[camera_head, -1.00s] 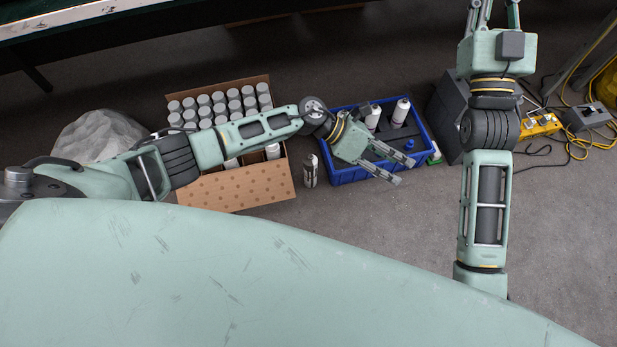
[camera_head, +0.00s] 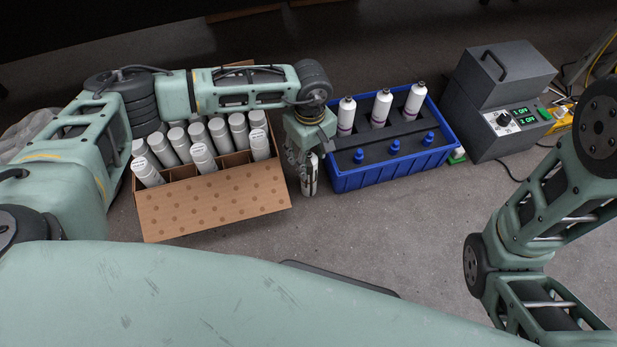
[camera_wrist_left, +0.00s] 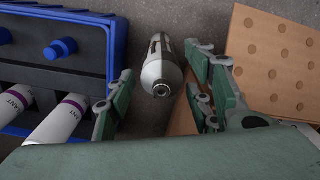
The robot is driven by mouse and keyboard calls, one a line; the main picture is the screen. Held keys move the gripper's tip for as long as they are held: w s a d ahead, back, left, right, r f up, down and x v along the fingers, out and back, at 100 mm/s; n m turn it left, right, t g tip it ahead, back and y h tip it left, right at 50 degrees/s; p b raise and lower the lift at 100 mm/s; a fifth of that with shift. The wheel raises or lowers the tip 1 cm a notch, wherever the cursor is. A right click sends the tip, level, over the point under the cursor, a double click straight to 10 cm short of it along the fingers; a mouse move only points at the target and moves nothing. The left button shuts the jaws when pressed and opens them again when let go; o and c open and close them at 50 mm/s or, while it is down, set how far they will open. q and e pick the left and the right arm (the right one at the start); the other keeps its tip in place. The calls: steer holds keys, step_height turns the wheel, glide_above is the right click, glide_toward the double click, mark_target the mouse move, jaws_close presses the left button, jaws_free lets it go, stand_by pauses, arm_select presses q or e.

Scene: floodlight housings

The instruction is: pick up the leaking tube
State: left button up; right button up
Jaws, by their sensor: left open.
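A grey-white tube with dark marks, which looks like the leaking tube (camera_head: 311,175), stands on the floor between the cardboard box and the blue crate. My left gripper (camera_head: 302,186) points down right at it and partly covers it in the head view. In the left wrist view the tube (camera_wrist_left: 162,66) shows its nozzle end towards the camera and lies between the two spread fingers of my left gripper (camera_wrist_left: 158,78). The gripper is open; I cannot tell whether a finger touches the tube. My right arm is at the right edge; its gripper is out of view.
The cardboard box (camera_head: 215,205) with several grey-capped tubes is close on the left. The blue crate (camera_head: 395,172) with three white tubes and blue caps is close on the right. A grey device (camera_head: 500,95) stands beyond it. The floor in front is clear.

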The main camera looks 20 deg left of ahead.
mark_target(309, 173)
arm_select(q)
step_height(309, 173, down, 5)
steer(key=b, duration=0.4)
steer(key=shift+w+d+f+b, duration=0.15)
steer(key=shift+f+b, duration=0.05)
steer(key=shift+b, duration=0.15)
steer(key=shift+r, duration=0.1)
jaws_close()
